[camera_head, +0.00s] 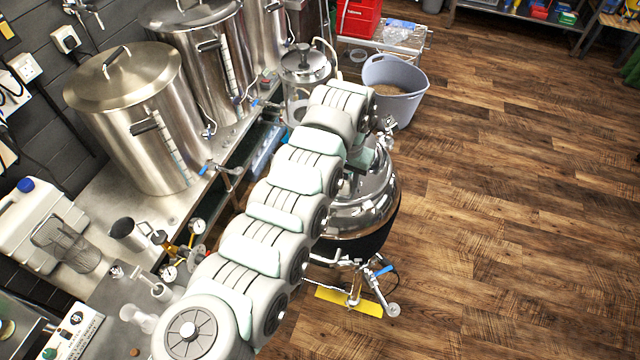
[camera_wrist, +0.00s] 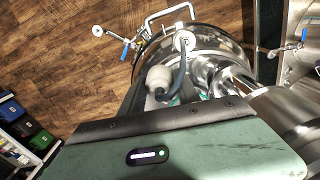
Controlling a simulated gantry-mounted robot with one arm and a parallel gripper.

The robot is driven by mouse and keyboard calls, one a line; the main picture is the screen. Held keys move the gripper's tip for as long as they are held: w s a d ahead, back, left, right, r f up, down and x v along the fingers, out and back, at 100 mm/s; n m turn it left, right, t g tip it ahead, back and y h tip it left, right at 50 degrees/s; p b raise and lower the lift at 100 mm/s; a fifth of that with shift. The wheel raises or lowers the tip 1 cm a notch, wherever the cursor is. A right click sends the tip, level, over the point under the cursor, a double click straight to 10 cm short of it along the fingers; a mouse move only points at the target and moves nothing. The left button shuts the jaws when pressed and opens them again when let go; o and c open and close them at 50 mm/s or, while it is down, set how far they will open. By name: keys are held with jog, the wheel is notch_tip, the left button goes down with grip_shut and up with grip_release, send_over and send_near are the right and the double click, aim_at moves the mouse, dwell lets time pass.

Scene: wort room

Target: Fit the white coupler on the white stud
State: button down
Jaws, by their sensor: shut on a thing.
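In the wrist view a whitish rounded piece (camera_wrist: 158,80), which looks like the white coupler, sits just beyond the edge of my gripper (camera_wrist: 172,96). A dark hose arches from beside it toward a round fitting (camera_wrist: 184,40) on the steel vessel's lid. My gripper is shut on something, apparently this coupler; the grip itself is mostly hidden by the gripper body. The steel vessel (camera_head: 365,205) stands below my gripper in the head view, where my arm hides much of its lid. I cannot make out the white stud in either view.
Tall steel pots (camera_head: 140,120) stand on the bench at left. A grey tub (camera_head: 394,90) stands on the floor behind the vessel. A valve with a blue handle (camera_head: 383,270) juts out in front, near a yellow plate (camera_head: 349,301). The wooden floor at right is clear.

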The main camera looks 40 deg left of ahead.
jog(key=shift+n, duration=0.4)
jog(key=s+a+f, duration=0.2)
jog(key=a, duration=0.1)
jog(key=s+a, duration=0.2)
jog(key=shift+s+a+f, duration=0.1)
jog(key=shift+a+f, duration=0.1)
jog(key=shift+f, duration=0.2)
jog(key=shift+f+b, duration=1.7)
jog(key=shift+f, duration=1.15)
jog(key=shift+s+r+p, duration=0.1)
jog(key=shift+s+p, duration=0.05)
jog(key=shift+p, duration=0.8)
jog(key=shift+f, duration=0.6)
jog(key=c, duration=1.1)
grip_release()
jog(key=shift+c, duration=0.2)
jog(key=shift+r+p, duration=2)
jog(key=shift+r, duration=0.7)
notch_tip(320, 180, up, 6)
jog(key=p, duration=0.3)
jog(key=shift+f, duration=0.25)
